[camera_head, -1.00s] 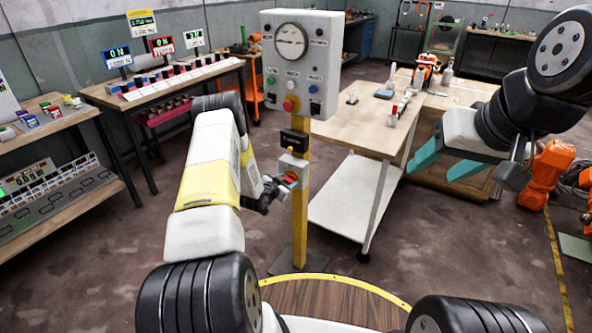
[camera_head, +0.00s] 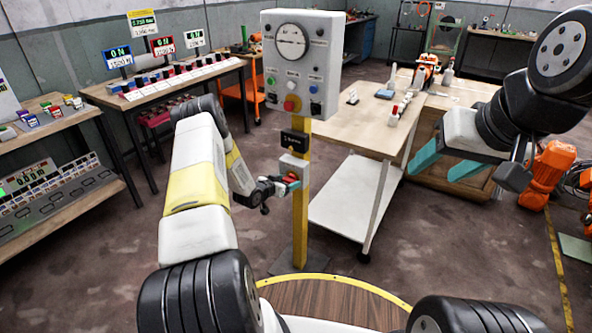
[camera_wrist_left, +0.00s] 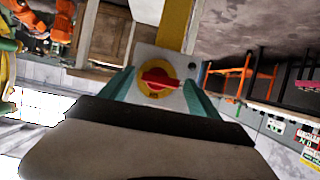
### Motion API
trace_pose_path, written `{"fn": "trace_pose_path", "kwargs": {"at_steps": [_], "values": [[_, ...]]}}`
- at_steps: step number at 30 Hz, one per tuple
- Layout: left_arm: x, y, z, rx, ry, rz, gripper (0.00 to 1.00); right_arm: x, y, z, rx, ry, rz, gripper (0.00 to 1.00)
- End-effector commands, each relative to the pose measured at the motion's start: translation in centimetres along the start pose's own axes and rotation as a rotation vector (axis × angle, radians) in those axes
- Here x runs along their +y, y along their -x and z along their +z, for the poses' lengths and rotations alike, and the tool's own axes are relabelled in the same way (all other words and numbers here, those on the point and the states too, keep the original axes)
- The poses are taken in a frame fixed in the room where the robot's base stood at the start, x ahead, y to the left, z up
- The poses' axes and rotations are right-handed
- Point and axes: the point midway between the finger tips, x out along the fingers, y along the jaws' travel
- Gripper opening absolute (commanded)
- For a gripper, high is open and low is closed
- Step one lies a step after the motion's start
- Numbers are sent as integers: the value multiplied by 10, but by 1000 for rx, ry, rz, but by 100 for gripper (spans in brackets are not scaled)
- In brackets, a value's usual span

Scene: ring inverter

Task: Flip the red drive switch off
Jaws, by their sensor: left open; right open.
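The red drive switch (camera_wrist_left: 158,82) is a rotary handle on a round yellow plate, on a grey box (camera_head: 290,163) on the yellow post (camera_head: 300,225). In the left wrist view its handle lies nearly crosswise, slightly tilted. My left gripper (camera_head: 288,184) is open in front of the switch. In the wrist view its teal fingers stand at either side of the handle, and I cannot tell whether they touch it. In the head view the gripper partly hides the switch. My right gripper (camera_head: 447,166) is open and empty, far from the post, above the floor by the workbench.
The grey control panel (camera_head: 300,55) with a dial and buttons, including a red button (camera_head: 291,103), tops the post. A wooden workbench (camera_head: 370,125) with a white lower shelf (camera_head: 345,200) stands close to the right. Tables (camera_head: 190,75) with displays stand left. The floor between is clear.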

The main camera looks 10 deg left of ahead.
Motion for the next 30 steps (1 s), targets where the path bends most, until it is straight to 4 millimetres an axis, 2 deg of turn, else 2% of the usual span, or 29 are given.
{"fn": "trace_pose_path", "kwargs": {"at_steps": [5,18,23,30], "values": [[-1,4,0,0,0,-1,71,0,0,0,0,0,0,56],[-1,70,0,-1,0,-1,71,0,0,0,0,0,0,56],[0,78,0,0,0,0,71,0,0,0,0,0,0,56],[0,78,0,0,0,0,71,0,0,0,0,0,0,56]]}}
